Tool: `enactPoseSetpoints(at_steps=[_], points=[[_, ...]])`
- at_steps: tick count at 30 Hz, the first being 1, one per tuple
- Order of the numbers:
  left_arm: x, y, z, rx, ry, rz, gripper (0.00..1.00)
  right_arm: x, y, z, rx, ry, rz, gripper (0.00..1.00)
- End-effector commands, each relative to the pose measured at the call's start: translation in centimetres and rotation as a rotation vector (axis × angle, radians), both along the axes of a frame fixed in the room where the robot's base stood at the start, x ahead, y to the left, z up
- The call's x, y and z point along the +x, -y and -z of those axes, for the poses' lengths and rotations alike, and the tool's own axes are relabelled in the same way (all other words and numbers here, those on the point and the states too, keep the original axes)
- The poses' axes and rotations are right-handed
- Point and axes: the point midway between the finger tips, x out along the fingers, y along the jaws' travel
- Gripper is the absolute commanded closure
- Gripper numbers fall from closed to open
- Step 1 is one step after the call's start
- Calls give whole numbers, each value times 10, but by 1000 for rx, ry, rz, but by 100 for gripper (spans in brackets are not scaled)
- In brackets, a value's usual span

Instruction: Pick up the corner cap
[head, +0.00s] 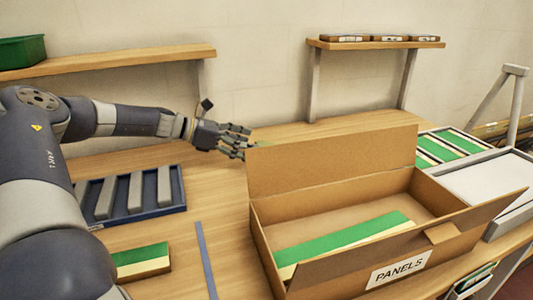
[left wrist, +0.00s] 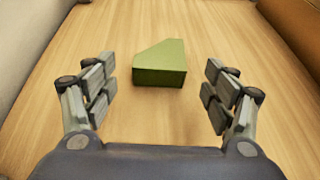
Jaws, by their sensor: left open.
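The corner cap (left wrist: 160,66) is a small olive-green block with one slanted side, lying on the wooden table in the left wrist view. In the head view it is mostly hidden behind the gripper fingers and the raised box flap. My left gripper (head: 238,143) is low over the table behind the cardboard box. In the left wrist view its fingers (left wrist: 159,88) are spread wide, one on each side of the cap's line, with clear gaps and no contact. My right gripper is in neither view.
A cardboard box (head: 258,222) labelled PANELS stands open with green panels inside, its raised flap close to my left gripper. A blue rack (head: 180,190) with grey bars and a green-cream block (head: 142,262) are at left. Shelves (head: 110,64) run along the wall.

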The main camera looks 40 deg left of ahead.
Motion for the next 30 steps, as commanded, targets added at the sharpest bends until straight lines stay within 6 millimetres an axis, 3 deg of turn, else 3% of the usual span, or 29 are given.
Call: enactPoseSetpoints(at_steps=[9,20,26,30], points=[[20,12,9,2,-1,-1,22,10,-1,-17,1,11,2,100],[24,14,9,1,2,-1,22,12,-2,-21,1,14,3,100],[24,14,9,1,2,-1,58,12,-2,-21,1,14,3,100],[24,14,10,1,2,-1,59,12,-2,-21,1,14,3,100]])
